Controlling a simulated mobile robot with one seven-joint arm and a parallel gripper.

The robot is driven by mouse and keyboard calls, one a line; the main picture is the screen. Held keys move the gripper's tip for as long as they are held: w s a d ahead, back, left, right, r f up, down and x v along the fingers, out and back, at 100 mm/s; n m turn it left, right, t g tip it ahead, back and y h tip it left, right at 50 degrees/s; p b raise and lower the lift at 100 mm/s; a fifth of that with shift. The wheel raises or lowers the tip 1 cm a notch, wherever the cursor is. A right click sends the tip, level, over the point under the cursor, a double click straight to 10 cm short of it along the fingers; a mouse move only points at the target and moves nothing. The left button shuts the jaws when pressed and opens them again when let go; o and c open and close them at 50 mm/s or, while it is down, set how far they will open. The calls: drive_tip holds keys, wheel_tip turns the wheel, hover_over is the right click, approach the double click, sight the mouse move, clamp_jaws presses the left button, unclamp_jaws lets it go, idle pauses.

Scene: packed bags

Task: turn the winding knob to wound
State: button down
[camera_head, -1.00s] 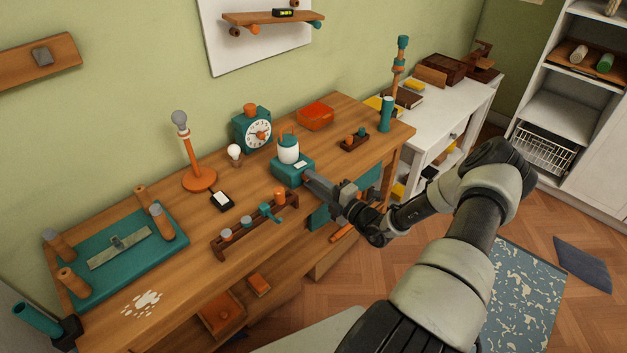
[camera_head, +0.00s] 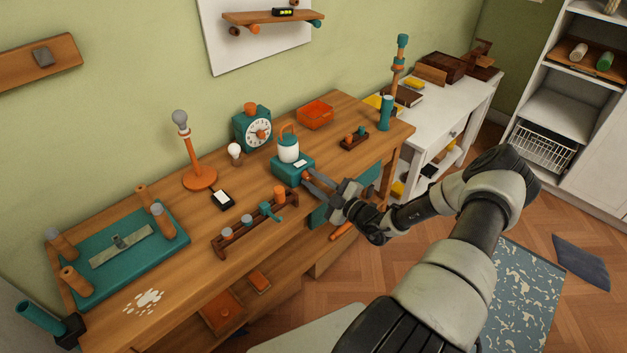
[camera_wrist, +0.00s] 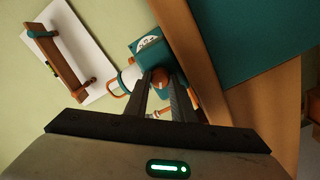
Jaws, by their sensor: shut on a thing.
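A teal box (camera_head: 283,174) with a white jar-like body (camera_head: 289,150) and an orange loop on top stands near the front edge of the workbench. In the wrist view, the teal box (camera_wrist: 138,47) carries a small white dial (camera_wrist: 148,42) with dark marks, too small to read. The orange winding knob (camera_wrist: 160,76) sticks out of the box face towards me. My gripper (camera_head: 309,179) reaches the front of the box from the right. Its two fingers are on either side of the knob, shut on it.
A teal clock (camera_head: 252,128), a light bulb (camera_head: 234,152) and an orange lamp stand (camera_head: 199,177) are behind and left. A wooden rack (camera_head: 250,229) with pegs stands left of the gripper. An orange tray (camera_head: 315,114) and a small peg block (camera_head: 354,139) are behind.

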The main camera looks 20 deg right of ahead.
idle(0.4)
drive_tip(key=c, duration=1.5)
unclamp_jaws()
drive_tip(key=shift+s, duration=0.1)
